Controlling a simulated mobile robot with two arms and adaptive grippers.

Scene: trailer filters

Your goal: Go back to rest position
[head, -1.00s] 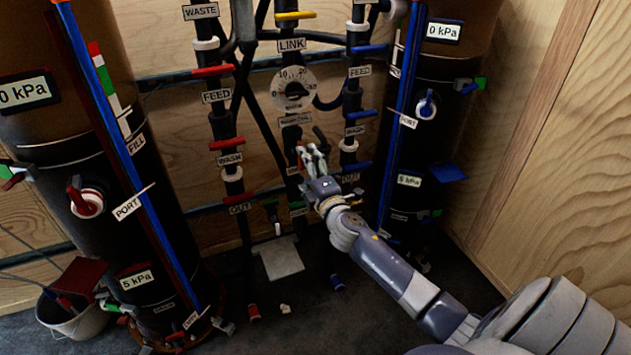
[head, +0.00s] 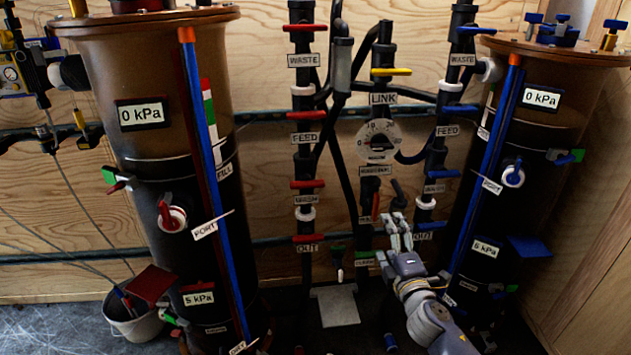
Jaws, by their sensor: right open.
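My right gripper (head: 397,233) is in the head view, low and right of centre. Its fingers are apart and nothing is between them. It is in front of the lower middle pipes, just left of the right pipe's OUT label; whether it touches a pipe or valve handle I cannot tell. My right arm (head: 440,325) comes in from the bottom right. My left gripper is not in view.
A large left filter tank (head: 150,70) and a right filter tank (head: 545,125) flank pipes with red handles (head: 307,184), blue handles and a yellow handle (head: 391,72). A round gauge (head: 377,141) is central. A bucket (head: 138,325) stands lower left. Wooden walls enclose the place.

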